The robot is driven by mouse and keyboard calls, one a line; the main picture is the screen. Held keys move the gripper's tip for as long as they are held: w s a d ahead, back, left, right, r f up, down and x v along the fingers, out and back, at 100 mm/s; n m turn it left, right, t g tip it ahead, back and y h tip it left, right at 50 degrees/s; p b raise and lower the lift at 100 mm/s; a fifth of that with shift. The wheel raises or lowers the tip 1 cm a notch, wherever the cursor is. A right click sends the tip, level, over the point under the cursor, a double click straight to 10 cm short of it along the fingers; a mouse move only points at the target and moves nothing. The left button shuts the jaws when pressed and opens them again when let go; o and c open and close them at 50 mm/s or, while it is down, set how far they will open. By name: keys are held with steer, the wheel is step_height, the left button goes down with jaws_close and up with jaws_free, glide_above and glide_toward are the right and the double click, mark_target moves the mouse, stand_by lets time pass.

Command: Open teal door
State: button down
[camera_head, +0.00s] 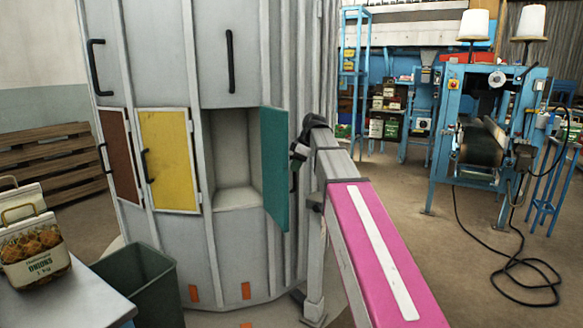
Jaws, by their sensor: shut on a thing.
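The teal door (274,168) is on a tall grey cabinet. It stands swung out at the right side of its compartment (232,150), which is open and looks empty inside. My gripper (297,160) is at the door's right side, close against it. The gripper is shut on the door's dark handle (293,181), which is mostly hidden by the gripper and the door's edge. The fingertips are small and dark, so the exact grip is hard to see.
Beside the compartment are a shut yellow door (169,160) and a brown door (119,155). A dark bin (140,285) stands at the cabinet's foot, next to a table (70,300) with onion sacks (32,252). A blue machine (487,130) and a floor cable (520,265) are at right.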

steer(key=shift+w+r, duration=0.15)
steer(key=shift+w, duration=0.4)
steer(key=c, duration=1.1)
jaws_free()
steer(key=shift+w+a, duration=0.1)
steer(key=shift+s, duration=0.3)
steer(key=v, duration=1)
steer(key=shift+d+r, duration=0.25)
steer(key=s+d+f+m+h, duration=0.1)
steer(key=s+f+m, duration=0.3)
steer(key=f, duration=1.1)
steer(key=s+d+f+m+h, duration=0.1)
steer(key=s+f+m, duration=0.35)
steer(key=f, duration=0.95)
steer(key=s+d+f+m+h, duration=0.2)
steer(key=s+f+m, duration=0.5)
steer(key=s+f, duration=0.9)
step_height(320, 180, down, 4)
steer(key=shift+s+d+r+g, duration=0.1)
steer(key=shift+s+d+g, duration=0.25)
steer(key=shift+d+g, duration=0.1)
